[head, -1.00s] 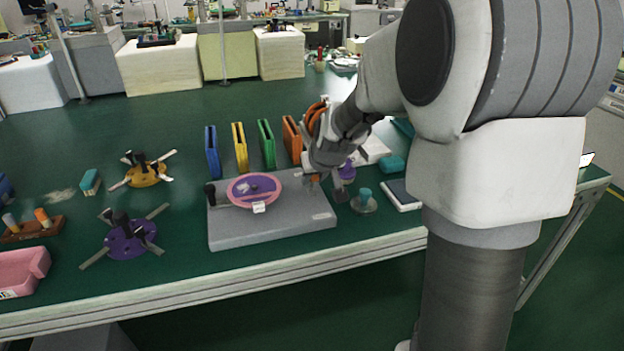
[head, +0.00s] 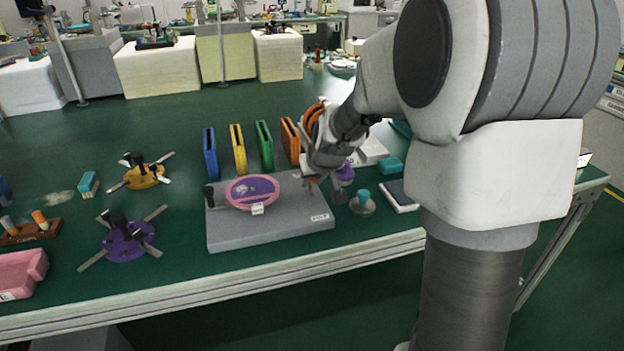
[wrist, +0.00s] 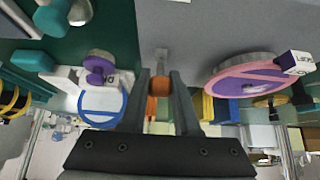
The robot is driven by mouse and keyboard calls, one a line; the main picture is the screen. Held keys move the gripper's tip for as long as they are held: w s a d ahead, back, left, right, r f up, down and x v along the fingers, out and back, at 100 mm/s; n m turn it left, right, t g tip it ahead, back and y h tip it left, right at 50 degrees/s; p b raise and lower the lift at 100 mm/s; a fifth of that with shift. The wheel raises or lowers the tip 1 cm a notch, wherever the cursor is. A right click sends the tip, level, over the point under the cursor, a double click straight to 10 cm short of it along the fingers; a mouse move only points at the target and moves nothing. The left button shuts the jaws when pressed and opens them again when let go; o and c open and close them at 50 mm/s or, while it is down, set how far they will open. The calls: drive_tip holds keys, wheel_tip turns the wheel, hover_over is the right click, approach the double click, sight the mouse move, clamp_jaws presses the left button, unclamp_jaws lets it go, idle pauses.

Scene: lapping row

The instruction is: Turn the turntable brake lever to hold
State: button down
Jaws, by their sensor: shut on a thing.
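The turntable, a pink and purple disc (head: 252,192), sits on a grey base plate (head: 270,231) on the green bench. In the wrist view the disc (wrist: 245,80) is at the right, with a small white tag block at its rim. The brake lever, a grey arm with an orange grip (wrist: 160,85), lies between my fingers. My gripper (wrist: 161,88) is shut on that orange grip. In the head view my gripper (head: 321,184) is at the right end of the base plate, and its wrist hides most of the lever.
Blue, yellow, green and orange upright holders (head: 239,149) stand behind the plate. A teal-knobbed weight (head: 362,201) and a purple-topped piece (head: 345,173) stand close to the right of my gripper. Yellow and purple armed discs (head: 128,241) lie to the left.

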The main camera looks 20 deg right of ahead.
drive_tip(key=shift+s+f, duration=0.2)
drive_tip(key=shift+f, duration=0.05)
drive_tip(key=c, duration=0.9)
unclamp_jaws()
drive_tip(key=shift+o, duration=1.3)
drive_tip(key=shift+w+r, duration=0.1)
drive_tip(key=shift+r, duration=0.05)
drive_tip(key=shift+r, duration=0.15)
